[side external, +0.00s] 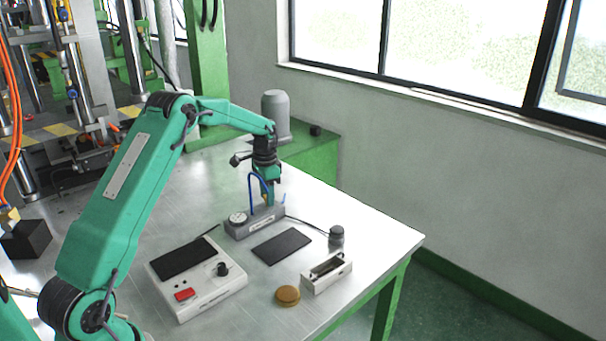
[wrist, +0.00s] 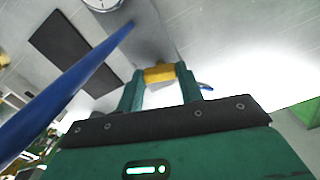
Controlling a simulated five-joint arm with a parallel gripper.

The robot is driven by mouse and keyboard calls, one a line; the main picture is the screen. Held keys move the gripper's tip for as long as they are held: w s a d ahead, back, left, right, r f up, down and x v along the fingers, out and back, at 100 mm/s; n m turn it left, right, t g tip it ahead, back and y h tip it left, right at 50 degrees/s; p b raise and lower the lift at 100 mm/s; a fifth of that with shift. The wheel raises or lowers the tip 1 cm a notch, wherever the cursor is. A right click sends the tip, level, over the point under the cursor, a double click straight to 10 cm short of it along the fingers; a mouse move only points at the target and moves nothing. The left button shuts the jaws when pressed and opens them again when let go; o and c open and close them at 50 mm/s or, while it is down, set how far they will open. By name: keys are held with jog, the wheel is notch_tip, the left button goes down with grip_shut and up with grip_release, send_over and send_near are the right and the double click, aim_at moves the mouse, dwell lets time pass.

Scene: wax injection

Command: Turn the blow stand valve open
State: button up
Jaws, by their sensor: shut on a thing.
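The blow stand (side external: 262,223) is a grey block with a round dial gauge (side external: 238,217) and a blue hose (side external: 251,190); it stands near the middle of the table. My gripper (side external: 267,197) points down over the stand. In the wrist view, my gripper (wrist: 159,82) has its two green fingers closed on the yellow valve handle (wrist: 158,73). The blue hose (wrist: 65,88) crosses the left of that view, and the gauge (wrist: 103,3) is cut off at its top edge. The fingers hide part of the valve in the side view.
A white control box (side external: 222,291) with a knob and a red switch stands in front. A dark mat (side external: 282,246), a dark cylinder (side external: 336,236), a white slotted holder (side external: 327,277) and a tan disc (side external: 288,295) lie nearby. The table's right end is clear.

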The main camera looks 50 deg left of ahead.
jog(key=shift+n, duration=1.6)
jog(key=o, duration=1)
jog(key=shift+r, duration=3.9)
jog(key=shift+r, duration=0.1)
